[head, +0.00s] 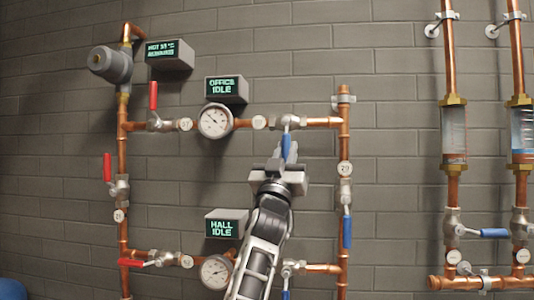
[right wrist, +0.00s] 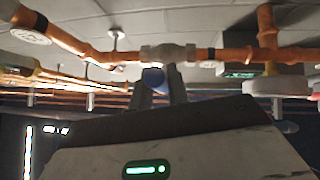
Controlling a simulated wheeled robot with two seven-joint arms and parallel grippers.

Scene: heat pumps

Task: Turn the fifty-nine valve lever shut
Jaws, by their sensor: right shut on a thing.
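My right gripper (head: 283,165) reaches up from below in the head view and is shut on a blue lever (head: 287,147). The lever hangs down from a valve (head: 288,122) on the upper horizontal copper pipe. A round white tag (head: 259,122) sits left of this valve, but its number is too small to read. In the right wrist view the fingers (right wrist: 160,88) are around the blue lever end (right wrist: 153,79), below the grey valve body (right wrist: 168,53). My left gripper is not in view.
A gauge (head: 214,121) and an "OFFICE IDLE" display (head: 226,89) are to the left. Another blue lever (head: 347,232) hangs on the right vertical pipe. Red levers (head: 153,96) are on the left pipes.

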